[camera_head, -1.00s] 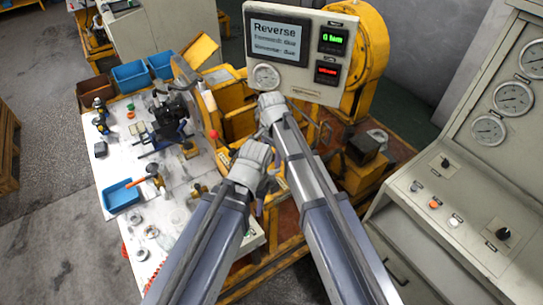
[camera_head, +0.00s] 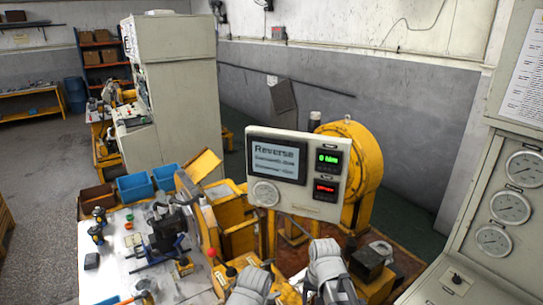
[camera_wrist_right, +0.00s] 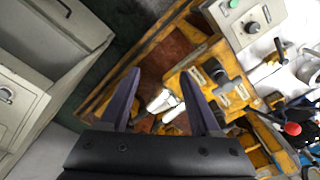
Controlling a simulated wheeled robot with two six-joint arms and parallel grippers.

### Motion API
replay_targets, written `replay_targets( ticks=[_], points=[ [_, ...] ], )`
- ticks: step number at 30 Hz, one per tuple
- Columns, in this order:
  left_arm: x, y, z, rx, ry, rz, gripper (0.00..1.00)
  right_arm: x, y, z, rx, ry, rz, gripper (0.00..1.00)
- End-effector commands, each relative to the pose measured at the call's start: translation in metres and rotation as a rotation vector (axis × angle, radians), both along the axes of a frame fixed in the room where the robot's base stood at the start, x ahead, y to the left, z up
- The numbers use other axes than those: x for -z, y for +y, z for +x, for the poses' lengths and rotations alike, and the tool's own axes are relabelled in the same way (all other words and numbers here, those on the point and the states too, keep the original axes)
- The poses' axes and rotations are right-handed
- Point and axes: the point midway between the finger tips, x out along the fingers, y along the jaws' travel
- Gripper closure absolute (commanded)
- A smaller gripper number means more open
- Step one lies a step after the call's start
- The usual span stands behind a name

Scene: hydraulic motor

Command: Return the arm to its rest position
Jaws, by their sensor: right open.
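My right gripper (camera_wrist_right: 162,100) is open in the right wrist view, its two dark fingers apart with nothing between them. Beyond them lie a brown-red floor plate and a yellow machine frame (camera_wrist_right: 205,85). In the head view my right arm's grey wrist (camera_head: 326,268) shows at the bottom centre, its fingers hidden. My left gripper's grey wrist (camera_head: 250,286) shows just left of it at the bottom edge, and its fingers cannot be made out.
A display panel (camera_head: 297,208) reading "Reverse" stands ahead of both arms on the yellow machine (camera_head: 368,165). A white workbench (camera_head: 110,258) with tools and blue bins (camera_head: 134,187) is at the left. A grey gauge cabinet (camera_head: 470,258) stands at the right.

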Motion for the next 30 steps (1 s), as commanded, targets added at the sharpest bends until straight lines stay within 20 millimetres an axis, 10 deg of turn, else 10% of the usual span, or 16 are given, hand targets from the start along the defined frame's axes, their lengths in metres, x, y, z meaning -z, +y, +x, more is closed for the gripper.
replay_targets(
  ticks=[11,30],
  points=[
    [0.003,0.0,0.0,0.0,0.0,0.0,0.52,0.002,-0.043,-0.051,-0.265,-0.022,-0.021,0.36],
    [0.09,0.0,0.0,0.01,0.0,0.002,0.52,0.089,0.06,-0.099,-0.559,0.092,-0.107,0.36]
  ],
)
